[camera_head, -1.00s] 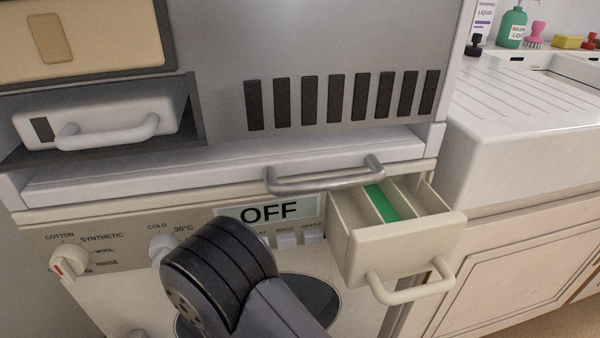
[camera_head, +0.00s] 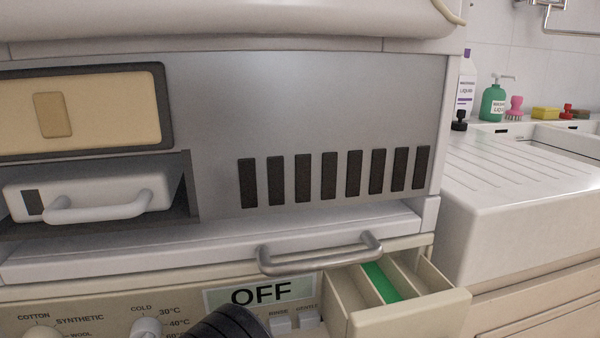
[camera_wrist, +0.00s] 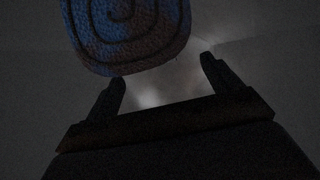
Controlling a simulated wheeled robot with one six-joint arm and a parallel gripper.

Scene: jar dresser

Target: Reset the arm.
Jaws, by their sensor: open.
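My gripper (camera_wrist: 162,88) shows dark in the dim wrist view, its two fingers spread apart with nothing between them. A bluish, textured piece with a dark spiral pattern (camera_wrist: 127,30) is beyond the fingertips at the top of that view; I cannot tell what it is. In the head view only a dark rounded part of my arm shows at the bottom edge; the gripper itself is out of that view.
An open detergent drawer (camera_head: 405,312) with a green compartment (camera_head: 380,282) juts out at lower right. A metal handle (camera_head: 320,257) is above it. A white-handled drawer (camera_head: 95,195) is at left. The sink (camera_head: 510,200) stands at right, with bottles behind it.

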